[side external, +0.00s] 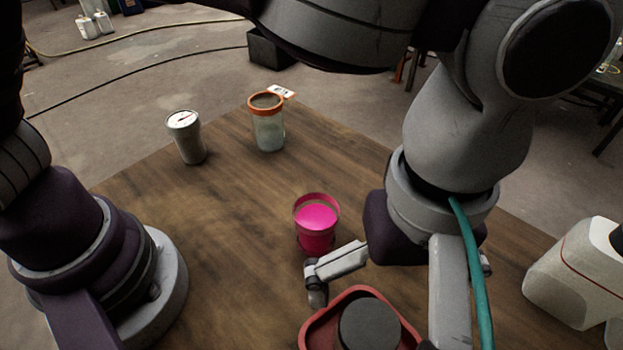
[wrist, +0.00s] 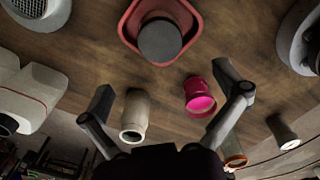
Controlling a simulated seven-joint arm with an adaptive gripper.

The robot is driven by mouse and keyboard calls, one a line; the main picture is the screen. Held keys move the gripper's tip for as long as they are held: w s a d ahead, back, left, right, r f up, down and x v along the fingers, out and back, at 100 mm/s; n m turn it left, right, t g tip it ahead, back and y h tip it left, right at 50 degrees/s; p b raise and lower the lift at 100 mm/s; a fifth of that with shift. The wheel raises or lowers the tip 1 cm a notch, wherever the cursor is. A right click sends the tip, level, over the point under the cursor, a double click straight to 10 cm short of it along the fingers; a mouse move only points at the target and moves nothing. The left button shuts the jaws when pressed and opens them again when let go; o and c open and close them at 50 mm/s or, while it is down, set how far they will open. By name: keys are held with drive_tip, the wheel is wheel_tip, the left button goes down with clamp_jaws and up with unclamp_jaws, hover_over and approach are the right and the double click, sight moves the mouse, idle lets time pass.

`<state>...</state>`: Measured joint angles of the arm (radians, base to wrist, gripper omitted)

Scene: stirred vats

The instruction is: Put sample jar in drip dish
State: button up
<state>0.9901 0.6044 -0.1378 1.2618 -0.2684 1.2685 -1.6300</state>
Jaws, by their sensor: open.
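The red drip dish (side external: 312,326) lies at the bottom of the side view, and at the top of the wrist view (wrist: 129,28). A dark grey round object (side external: 369,326) sits in it. A beige jar (wrist: 134,115) shows in the wrist view, hidden behind my gripper in the side view. A clear jar with an orange rim (side external: 268,130) stands at the table's far end. I cannot tell for sure which is the sample jar. My gripper (side external: 385,290) is open and empty, fingers spread (wrist: 163,84) above the table near the dish.
A pink cup (side external: 316,232) stands close to my left finger in the side view. A grey cup with a pale top (side external: 187,138) stands farther back. A white machine (side external: 575,270) is at right.

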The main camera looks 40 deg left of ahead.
drive_tip(key=w+a+r+m+t, duration=0.1)
drive_tip(key=w+a+r+m, duration=0.15)
drive_tip(key=a, duration=0.45)
drive_tip(key=w+a+r+m+t, duration=0.2)
drive_tip(key=w+a+r, duration=0.15)
drive_tip(key=a, duration=0.45)
drive_tip(key=s+a+m+t, duration=0.2)
drive_tip(key=s+a+m, duration=0.2)
drive_tip(key=a, duration=0.8)
drive_tip(key=shift+s+f+t, duration=0.3)
drive_tip(key=shift+s, duration=0.45)
